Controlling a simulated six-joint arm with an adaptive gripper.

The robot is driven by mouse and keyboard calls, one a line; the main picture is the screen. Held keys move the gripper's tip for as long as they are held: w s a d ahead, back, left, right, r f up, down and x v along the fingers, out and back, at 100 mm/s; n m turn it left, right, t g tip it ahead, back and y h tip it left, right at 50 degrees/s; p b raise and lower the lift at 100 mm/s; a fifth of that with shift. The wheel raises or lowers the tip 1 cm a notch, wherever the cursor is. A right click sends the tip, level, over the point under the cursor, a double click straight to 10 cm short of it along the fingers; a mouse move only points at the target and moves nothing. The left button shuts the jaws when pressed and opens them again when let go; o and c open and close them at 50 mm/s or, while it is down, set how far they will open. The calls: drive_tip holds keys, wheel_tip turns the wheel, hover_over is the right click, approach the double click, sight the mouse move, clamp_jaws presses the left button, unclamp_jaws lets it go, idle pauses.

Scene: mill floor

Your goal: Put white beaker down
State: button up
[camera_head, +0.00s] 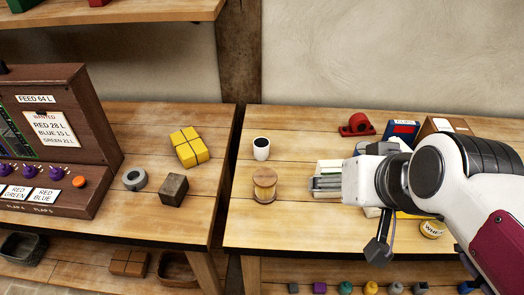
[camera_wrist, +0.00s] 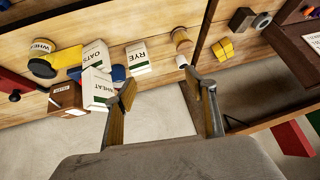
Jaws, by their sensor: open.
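The white beaker (camera_head: 261,148) stands upright on the right-hand table, behind a round wooden piece (camera_head: 264,185). Its top looks dark inside. In the wrist view, a small white shape beside the round wooden piece appears to be the beaker (camera_wrist: 182,61), near the right fingertip and apart from the jaws. My gripper (camera_wrist: 161,82) is open, with nothing between its two tan-padded fingers. In the head view, my white wrist is over the table to the right of the beaker; the fingers are not clear there.
Bags marked RYE (camera_wrist: 138,57), OATS (camera_wrist: 96,56) and WHEAT (camera_wrist: 97,88) stand close together on the right-hand table. Yellow blocks (camera_head: 189,147), a grey ring (camera_head: 134,179) and a dark cube (camera_head: 173,188) are on the left-hand table. A gap separates the tables.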

drive_tip(key=w+a+r+t+y, duration=0.1)
drive_tip(key=w+a+r+t, duration=0.1)
drive_tip(key=w+a, duration=0.55)
drive_tip(key=w+a+r+t+y, duration=0.15)
drive_tip(key=w+a, duration=0.25)
drive_tip(key=w, duration=0.7)
drive_tip(key=m+t+h, duration=0.3)
drive_tip(key=m+h, duration=0.1)
hover_over(261, 149)
drive_tip(key=a, duration=0.3)
wheel_tip(261, 149, down, 6)
wheel_tip(261, 149, down, 13)
drive_tip(key=a+m+h, duration=0.2)
drive_tip(key=m+h, duration=0.1)
drive_tip(key=h, duration=0.2)
drive_tip(key=s+f+h, duration=0.1)
drive_tip(key=f, duration=0.1)
drive_tip(key=s+f+g+h, duration=0.1)
drive_tip(key=f, duration=0.1)
drive_tip(key=s+f+h, duration=0.1)
drive_tip(key=f, duration=0.1)
drive_tip(key=shift+s+d+f+g+h, duration=0.25)
drive_tip(key=shift+f+g+h, duration=0.1)
drive_tip(key=shift+f, duration=0.05)
drive_tip(key=shift+x, duration=1.35)
